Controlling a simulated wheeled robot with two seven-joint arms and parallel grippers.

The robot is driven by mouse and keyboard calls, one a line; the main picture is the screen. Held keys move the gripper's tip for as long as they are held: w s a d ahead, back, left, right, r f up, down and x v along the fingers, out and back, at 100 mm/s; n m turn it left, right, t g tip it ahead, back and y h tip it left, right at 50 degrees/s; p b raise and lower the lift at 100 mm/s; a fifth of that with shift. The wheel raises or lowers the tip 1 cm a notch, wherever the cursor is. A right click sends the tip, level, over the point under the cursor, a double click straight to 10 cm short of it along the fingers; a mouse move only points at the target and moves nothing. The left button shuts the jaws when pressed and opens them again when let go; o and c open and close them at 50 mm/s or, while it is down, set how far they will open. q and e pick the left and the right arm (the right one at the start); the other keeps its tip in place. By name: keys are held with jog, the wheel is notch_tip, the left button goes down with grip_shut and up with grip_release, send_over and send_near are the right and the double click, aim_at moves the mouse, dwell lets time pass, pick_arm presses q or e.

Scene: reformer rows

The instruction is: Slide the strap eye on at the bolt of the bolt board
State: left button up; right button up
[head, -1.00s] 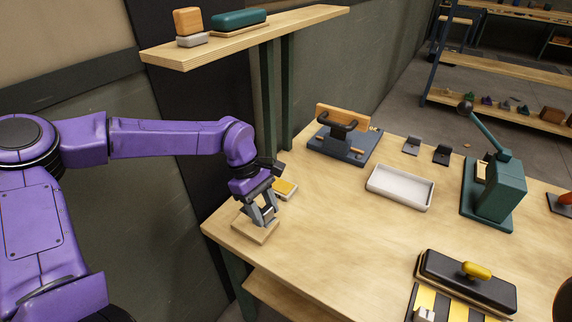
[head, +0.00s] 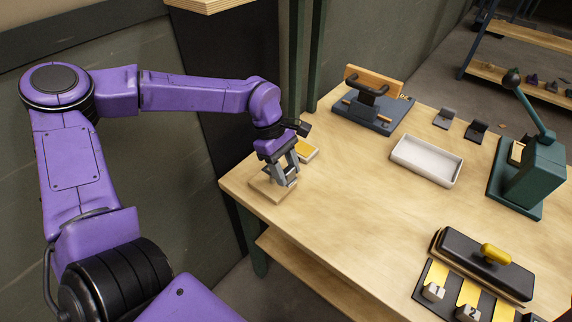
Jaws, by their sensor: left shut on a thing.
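My left gripper (head: 287,181) is at the near left corner of the table, pointing down over a small square wooden board (head: 264,190), which I take for the bolt board. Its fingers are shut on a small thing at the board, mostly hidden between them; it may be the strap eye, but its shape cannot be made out. No bolt shows clearly; the fingers cover much of the board. Whether the held thing is around a bolt or beside it, I cannot tell. My right gripper is not in view.
The table's middle (head: 350,210) is clear.

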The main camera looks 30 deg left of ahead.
aim_at(286, 191)
pick_arm(q)
jog(key=shift+w+f+b, duration=0.1)
jog(key=shift+f+b, duration=0.2)
jog(key=shift+f, duration=0.6)
jog(key=shift+p, duration=0.55)
dwell(0.7)
jog(key=shift+f+b, duration=1)
jog(key=shift+f, duration=0.75)
jog(key=o, duration=1.1)
jog(key=shift+r, duration=0.1)
